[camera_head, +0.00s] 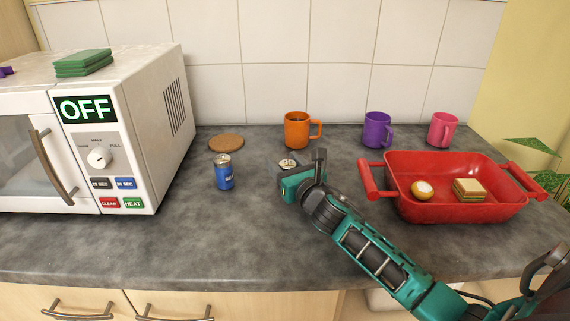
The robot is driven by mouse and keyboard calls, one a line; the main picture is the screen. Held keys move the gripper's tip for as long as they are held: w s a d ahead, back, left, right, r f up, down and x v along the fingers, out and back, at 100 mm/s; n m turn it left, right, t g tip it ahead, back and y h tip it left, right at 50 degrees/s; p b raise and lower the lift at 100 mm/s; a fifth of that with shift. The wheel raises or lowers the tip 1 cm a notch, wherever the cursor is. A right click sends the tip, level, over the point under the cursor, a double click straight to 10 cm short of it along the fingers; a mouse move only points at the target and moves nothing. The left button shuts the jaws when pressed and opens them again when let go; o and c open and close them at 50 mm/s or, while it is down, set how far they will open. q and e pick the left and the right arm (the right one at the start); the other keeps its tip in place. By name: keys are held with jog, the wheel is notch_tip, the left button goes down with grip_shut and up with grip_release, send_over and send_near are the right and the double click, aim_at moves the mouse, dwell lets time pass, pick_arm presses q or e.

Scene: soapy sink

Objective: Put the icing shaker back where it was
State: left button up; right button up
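A small container with a pale, round metal-looking top (288,163) stands or is held at my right gripper (298,170), on the middle of the counter. The gripper hides most of its body, so I cannot tell whether the fingers are closed on it or only around it, nor whether it touches the counter. A blue can-shaped container (223,174) with a silver top stands upright to the left. I cannot tell for sure which of the two is the icing shaker. My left gripper is not in view.
A round cork coaster (226,142) lies bare behind the blue container. Orange (296,130), purple (376,130) and pink (442,130) mugs stand along the wall. A red tray (460,208) with food is at right, a white microwave (150,130) at left. The front-left counter is clear.

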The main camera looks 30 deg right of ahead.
jog(key=o, duration=0.3)
jog(key=shift+r, duration=0.1)
jog(key=shift+r, duration=0.2)
jog(key=s, duration=0.8)
jog(key=s+a, duration=0.1)
jog(key=s, duration=0.3)
jog(key=shift+a, duration=0.1)
jog(key=shift+f, duration=0.1)
